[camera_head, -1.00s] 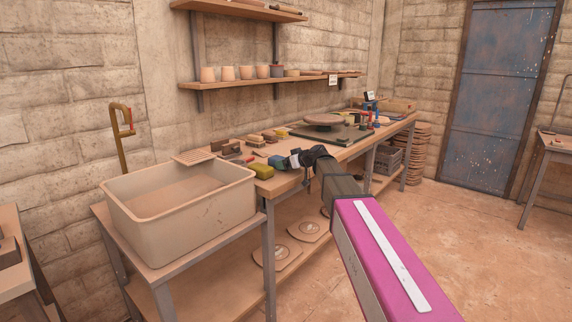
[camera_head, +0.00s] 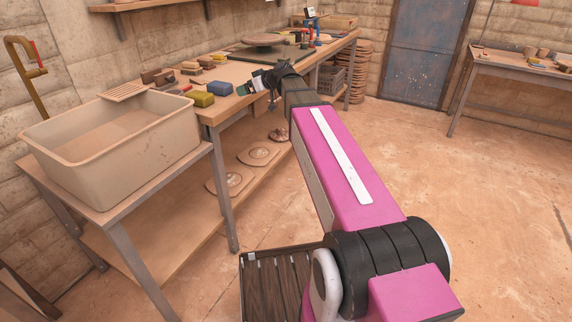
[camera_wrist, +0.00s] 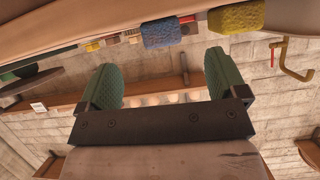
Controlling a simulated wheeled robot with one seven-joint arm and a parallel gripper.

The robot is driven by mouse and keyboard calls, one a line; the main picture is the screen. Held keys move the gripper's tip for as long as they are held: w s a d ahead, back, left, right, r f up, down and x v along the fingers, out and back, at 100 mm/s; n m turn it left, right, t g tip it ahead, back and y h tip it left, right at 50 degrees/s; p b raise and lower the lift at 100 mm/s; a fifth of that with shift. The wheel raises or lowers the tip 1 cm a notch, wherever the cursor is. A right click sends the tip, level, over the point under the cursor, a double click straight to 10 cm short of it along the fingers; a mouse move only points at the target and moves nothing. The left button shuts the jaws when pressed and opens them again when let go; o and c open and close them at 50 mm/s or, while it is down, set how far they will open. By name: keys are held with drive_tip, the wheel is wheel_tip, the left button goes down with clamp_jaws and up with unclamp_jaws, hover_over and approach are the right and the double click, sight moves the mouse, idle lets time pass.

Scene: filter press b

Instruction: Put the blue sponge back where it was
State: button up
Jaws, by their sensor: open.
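The blue sponge (camera_head: 220,88) lies on the workbench close to its front edge, just right of a yellow sponge (camera_head: 201,99). In the wrist view, which looks upside down, the blue sponge (camera_wrist: 159,32) shows beyond the fingertips, with the yellow sponge (camera_wrist: 237,18) beside it. My gripper (camera_head: 246,89) is just right of the blue sponge at the bench's front edge, apart from it. In the wrist view its two green fingers are spread and my gripper (camera_wrist: 160,78) has nothing between them.
A large beige basin (camera_head: 112,140) stands left of the workbench (camera_head: 228,110). Several small blocks (camera_head: 165,80) lie behind the sponges. A round board on a green mat (camera_head: 262,50) sits farther along the bench. A slatted wooden piece (camera_head: 270,285) is low in front. Floor at right is clear.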

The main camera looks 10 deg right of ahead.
drive_tip(key=s+d+f+m+g+h, duration=0.2)
drive_tip(key=s+d+f+m+h, duration=0.1)
drive_tip(key=s+f, duration=0.5)
drive_tip(key=s+d+f+m+g+h, duration=0.3)
drive_tip(key=s+d+f, duration=0.3)
drive_tip(key=f, duration=0.8)
drive_tip(key=s+d+f+m+g+h, duration=0.3)
drive_tip(key=s+d+f+h, duration=0.1)
drive_tip(key=s+f, duration=0.7)
drive_tip(key=shift+s+d+m, duration=0.4)
drive_tip(key=shift+s+d, duration=0.25)
